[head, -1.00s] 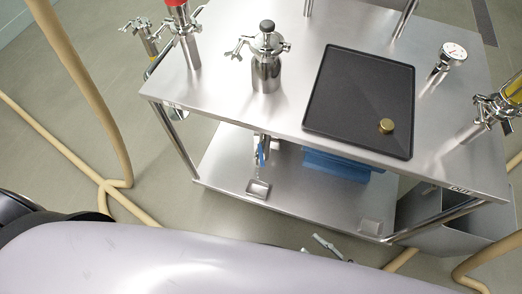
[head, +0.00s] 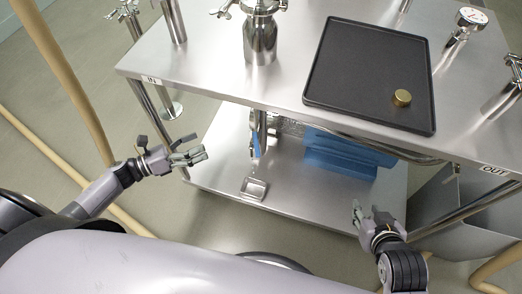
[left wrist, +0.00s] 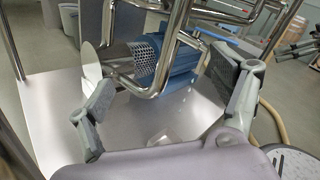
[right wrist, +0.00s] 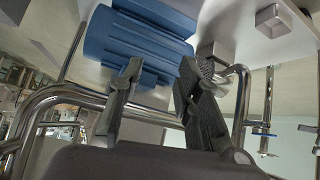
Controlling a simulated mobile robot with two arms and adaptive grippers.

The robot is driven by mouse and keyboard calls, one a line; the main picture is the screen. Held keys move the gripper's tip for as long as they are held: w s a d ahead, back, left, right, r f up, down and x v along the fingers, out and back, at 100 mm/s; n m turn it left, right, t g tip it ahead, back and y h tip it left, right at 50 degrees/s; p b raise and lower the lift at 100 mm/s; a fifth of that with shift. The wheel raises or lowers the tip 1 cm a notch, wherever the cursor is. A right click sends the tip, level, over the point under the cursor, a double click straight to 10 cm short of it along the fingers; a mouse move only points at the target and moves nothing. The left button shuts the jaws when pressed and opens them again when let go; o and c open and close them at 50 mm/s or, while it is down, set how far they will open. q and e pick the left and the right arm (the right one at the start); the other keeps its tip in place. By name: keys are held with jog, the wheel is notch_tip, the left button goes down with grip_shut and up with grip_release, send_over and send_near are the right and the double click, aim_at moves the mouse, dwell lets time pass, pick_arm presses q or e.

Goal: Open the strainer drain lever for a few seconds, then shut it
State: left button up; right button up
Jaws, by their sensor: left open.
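The steel strainer (head: 260,38) stands on the cart top in the head view. Its drain pipe shows below the top, with a blue lever (head: 256,146) hanging roughly upright above a small square dish (head: 254,188). My left gripper (head: 202,151) is open and empty, left of the lever and apart from it. My right gripper (head: 364,212) is by the lower shelf's right front, well right of the lever. Its fingers (right wrist: 157,72) are apart and empty in the right wrist view.
A blue motor (head: 340,155) sits on the lower shelf (head: 300,205), right of the lever. The cart top's front edge overhangs the shelf. A steel leg (head: 150,115) stands near my left gripper. A black tray (head: 365,75) with a brass knob (head: 402,98) lies on top.

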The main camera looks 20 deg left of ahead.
aim_at(254, 144)
pick_arm(q)
jog(key=s+d+r+m+g+h+b, duration=0.1)
jog(key=s+d+r+m+g+h, duration=0.25)
jog(key=m, duration=0.65)
jog(key=shift+n+g, duration=0.3)
jog(key=shift+g, duration=0.35)
jog(key=x, duration=1.5)
jog(key=shift+w+d+f, duration=0.2)
jog(key=shift+w, duration=0.1)
pick_arm(e)
jog(key=s+d+g, duration=0.1)
jog(key=s+g, duration=0.2)
jog(key=s, duration=0.3)
jog(key=shift+d+f+m, duration=0.15)
jog(key=shift+d+m, duration=0.15)
pick_arm(q)
jog(key=shift+c, duration=0.4)
pick_arm(e)
jog(key=shift+s, duration=0.1)
pick_arm(q)
jog(key=c, duration=1.6)
